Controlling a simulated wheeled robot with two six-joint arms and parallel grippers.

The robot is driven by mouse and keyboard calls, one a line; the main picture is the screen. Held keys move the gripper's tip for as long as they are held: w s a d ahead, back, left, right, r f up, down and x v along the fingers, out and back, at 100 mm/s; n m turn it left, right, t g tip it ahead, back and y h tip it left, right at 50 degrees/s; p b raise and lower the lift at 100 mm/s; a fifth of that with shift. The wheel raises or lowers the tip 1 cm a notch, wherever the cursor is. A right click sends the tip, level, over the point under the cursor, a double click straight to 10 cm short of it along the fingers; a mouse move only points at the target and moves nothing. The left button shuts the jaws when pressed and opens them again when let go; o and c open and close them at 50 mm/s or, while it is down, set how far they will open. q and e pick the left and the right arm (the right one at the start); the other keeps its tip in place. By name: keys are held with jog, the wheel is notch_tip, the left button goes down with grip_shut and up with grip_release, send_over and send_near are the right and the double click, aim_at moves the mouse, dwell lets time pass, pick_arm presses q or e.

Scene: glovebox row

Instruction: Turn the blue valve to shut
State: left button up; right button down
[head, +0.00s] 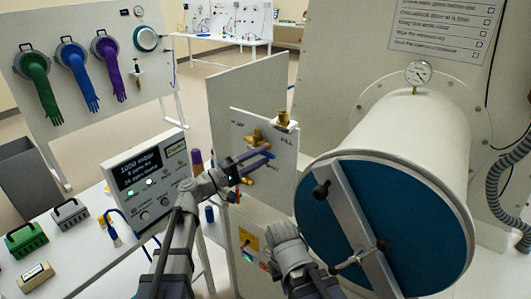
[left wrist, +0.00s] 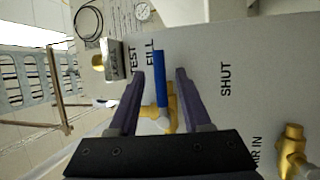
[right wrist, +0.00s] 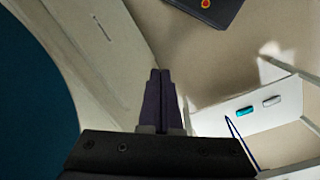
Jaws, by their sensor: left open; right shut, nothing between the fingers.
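The blue valve handle (left wrist: 160,78) sits on a brass valve body (left wrist: 168,112) on a pale panel. In the left wrist view it points up, its tip beside the FILL lettering; the SHUT lettering (left wrist: 226,78) is off to the right. My left gripper (left wrist: 160,72) is open, one finger on each side of the handle; contact is not clear. In the head view the blue handle (head: 266,154) is partly hidden by that gripper. My right gripper (right wrist: 160,73) is shut and empty, beside the large blue round door (head: 340,220).
A display box (head: 148,180) stands on the white table at left. A white cylinder chamber (head: 420,130) with a gauge (head: 418,74) fills the right. Green, blue and purple gloves hang on a board (head: 60,30) behind. Another brass fitting (left wrist: 292,145) is on the panel.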

pick_arm(q)
jog(key=shift+x, duration=1.05)
grip_shut()
dwell(0.7)
